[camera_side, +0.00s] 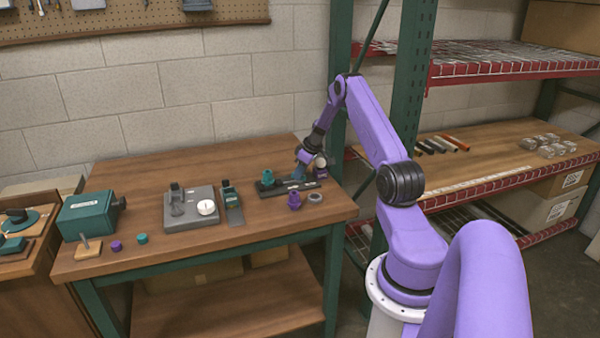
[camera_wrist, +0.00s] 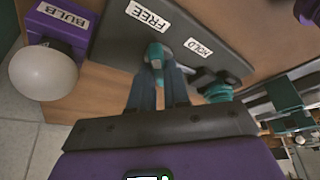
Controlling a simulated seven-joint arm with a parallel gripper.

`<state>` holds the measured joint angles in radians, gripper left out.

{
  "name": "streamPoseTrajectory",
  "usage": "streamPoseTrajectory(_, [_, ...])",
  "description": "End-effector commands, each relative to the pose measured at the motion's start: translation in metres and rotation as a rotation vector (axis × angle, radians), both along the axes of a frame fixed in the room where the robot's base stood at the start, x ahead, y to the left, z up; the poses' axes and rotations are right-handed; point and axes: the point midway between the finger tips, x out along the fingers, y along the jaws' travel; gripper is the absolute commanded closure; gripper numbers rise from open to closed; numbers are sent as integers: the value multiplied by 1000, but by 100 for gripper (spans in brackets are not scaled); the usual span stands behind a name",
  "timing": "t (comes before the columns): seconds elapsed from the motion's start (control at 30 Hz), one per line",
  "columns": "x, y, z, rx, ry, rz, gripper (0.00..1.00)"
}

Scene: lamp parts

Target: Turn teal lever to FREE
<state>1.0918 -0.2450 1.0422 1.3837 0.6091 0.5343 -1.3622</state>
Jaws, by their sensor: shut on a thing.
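The teal lever (camera_wrist: 155,52) stands on a dark plate (camera_wrist: 110,45) with a white FREE label (camera_wrist: 147,16) and a white HOLD label (camera_wrist: 198,47). In the wrist view the lever's visible top lies just below the FREE label, with the HOLD label to its right. My gripper (camera_wrist: 158,85) is shut on the lever, and its fingers hide the lower part. In the side view my gripper (camera_side: 302,166) is over the right part of the dark plate (camera_side: 290,186); the lever is too small to make out there.
A teal threaded part (camera_wrist: 215,91) is close to the right of my fingers. A white bulb (camera_wrist: 43,74) and purple BULB block (camera_wrist: 62,25) are at the left. A purple fitting (camera_side: 294,200) and grey ring (camera_side: 315,197) lie in front of the plate.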

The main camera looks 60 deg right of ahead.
Motion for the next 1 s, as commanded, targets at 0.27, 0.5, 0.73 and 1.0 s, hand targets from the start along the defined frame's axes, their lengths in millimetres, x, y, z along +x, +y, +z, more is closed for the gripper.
streamPoseTrajectory(0.27, [-1, 0, 0, -1, 2, 4, 58])
streamPoseTrajectory(0.5, [-1, 0, 0, -1, 1, 2, 58])
streamPoseTrajectory(0.73, [-5, -1, 14, -2, 0, 1, 58])
streamPoseTrajectory(1.0, [-25, -1, 59, -3, 0, 0, 58])
